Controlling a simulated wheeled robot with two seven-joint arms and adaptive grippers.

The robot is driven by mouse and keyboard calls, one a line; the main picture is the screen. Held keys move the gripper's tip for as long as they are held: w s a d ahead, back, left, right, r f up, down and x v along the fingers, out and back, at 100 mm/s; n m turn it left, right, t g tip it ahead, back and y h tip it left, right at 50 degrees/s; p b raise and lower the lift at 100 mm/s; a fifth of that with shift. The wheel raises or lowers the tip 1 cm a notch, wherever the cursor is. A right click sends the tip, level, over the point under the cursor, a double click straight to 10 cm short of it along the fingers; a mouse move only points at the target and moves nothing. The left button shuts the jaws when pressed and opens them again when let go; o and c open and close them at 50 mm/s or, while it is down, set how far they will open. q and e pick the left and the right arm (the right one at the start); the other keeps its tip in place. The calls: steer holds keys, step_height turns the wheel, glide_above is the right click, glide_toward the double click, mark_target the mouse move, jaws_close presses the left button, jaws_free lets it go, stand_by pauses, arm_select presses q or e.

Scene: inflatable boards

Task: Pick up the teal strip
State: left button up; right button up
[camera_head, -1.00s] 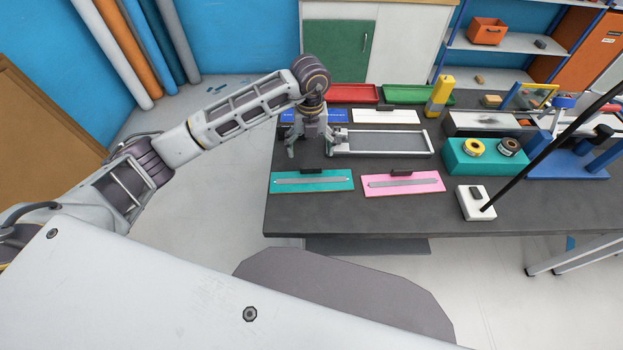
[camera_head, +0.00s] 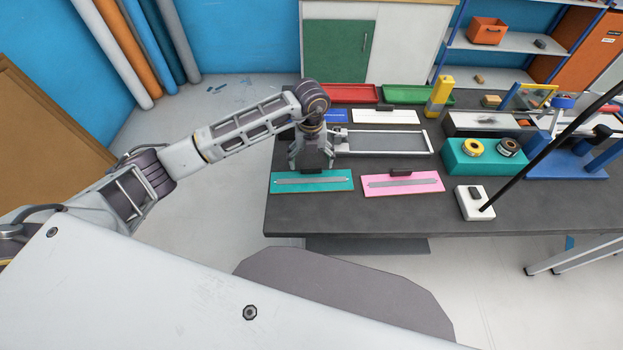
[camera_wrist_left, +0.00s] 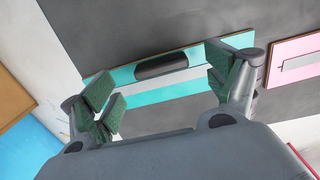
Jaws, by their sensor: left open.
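The teal strip (camera_head: 300,187) lies flat near the table's front left, with a grey bar along it and a small black handle at its back edge. It also shows in the left wrist view (camera_wrist_left: 150,97), where its black handle (camera_wrist_left: 161,66) stands out. My left gripper (camera_head: 311,166) is open and empty, just behind and above the teal strip, partly hiding the handle. In the left wrist view its green-padded fingers (camera_wrist_left: 163,90) are spread wide, one toward each end of the strip. I cannot tell the exact height. My right gripper is not in view.
A pink strip (camera_head: 425,187) with a black handle lies just right of the teal one. Behind are a grey framed tray (camera_head: 384,143) and a white strip (camera_head: 386,116). A white block with a black rod (camera_head: 474,206) stands further right. The table's front edge is clear.

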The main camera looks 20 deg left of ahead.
mark_target(311, 167)
arm_select(q)
step_height(311, 167, down, 3)
steer(key=shift+r, duration=0.1)
steer(key=shift+f, duration=0.5)
steer(key=c, duration=1.2)
steer(key=shift+o, duration=0.2)
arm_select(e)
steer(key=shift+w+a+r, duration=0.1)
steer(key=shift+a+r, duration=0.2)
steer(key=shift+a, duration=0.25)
